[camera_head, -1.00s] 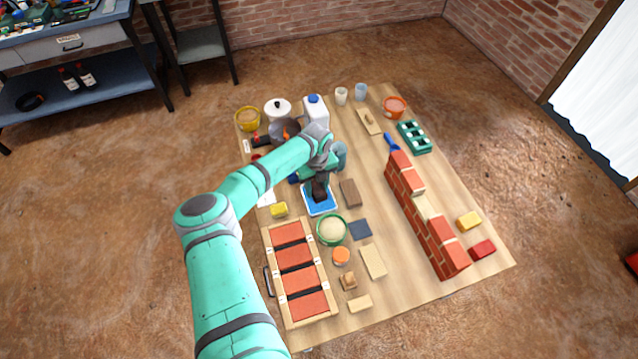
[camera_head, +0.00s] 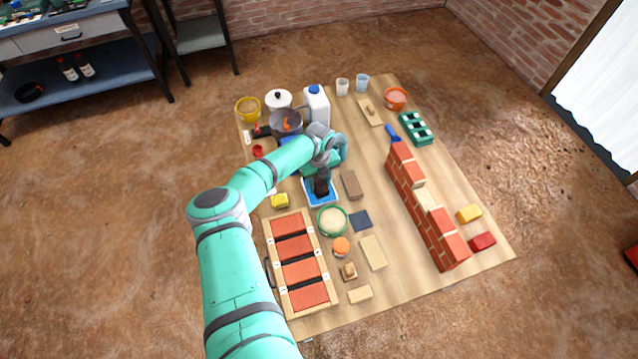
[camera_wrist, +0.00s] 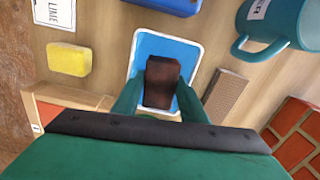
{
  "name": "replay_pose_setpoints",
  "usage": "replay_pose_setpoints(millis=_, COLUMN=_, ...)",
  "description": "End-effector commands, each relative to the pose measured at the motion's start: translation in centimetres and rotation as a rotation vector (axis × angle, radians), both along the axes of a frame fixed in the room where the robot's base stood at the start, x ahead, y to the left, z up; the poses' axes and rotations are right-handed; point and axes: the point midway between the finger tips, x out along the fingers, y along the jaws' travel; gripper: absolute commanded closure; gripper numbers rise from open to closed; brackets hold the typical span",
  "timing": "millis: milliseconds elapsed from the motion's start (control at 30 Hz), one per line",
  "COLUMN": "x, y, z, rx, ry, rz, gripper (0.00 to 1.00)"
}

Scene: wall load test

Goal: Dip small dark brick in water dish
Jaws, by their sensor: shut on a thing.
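The water dish (camera_head: 333,202) is a shallow white-rimmed tray with blue water, near the middle of the table; it also shows in the wrist view (camera_wrist: 192,45). My gripper (camera_head: 321,194) is over the dish, pointing down. In the wrist view my gripper (camera_wrist: 158,98) is shut on a small dark brick (camera_wrist: 162,80), with a green finger on either side of it. The brick lies within the outline of the dish. Whether it touches the water cannot be told.
A brown block (camera_head: 351,184) lies right of the dish, and a yellow sponge (camera_head: 280,201) lies left. A green-rimmed bowl (camera_head: 332,221) stands just in front. A teal mug (camera_wrist: 275,25) is near the dish.

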Motion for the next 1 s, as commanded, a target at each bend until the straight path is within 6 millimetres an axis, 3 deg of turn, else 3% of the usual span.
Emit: replay_pose_setpoints(millis=1000, x=0.06, y=-0.28, z=-0.65, rx=-0.001, ry=0.000, rz=-0.003, gripper=0.79)
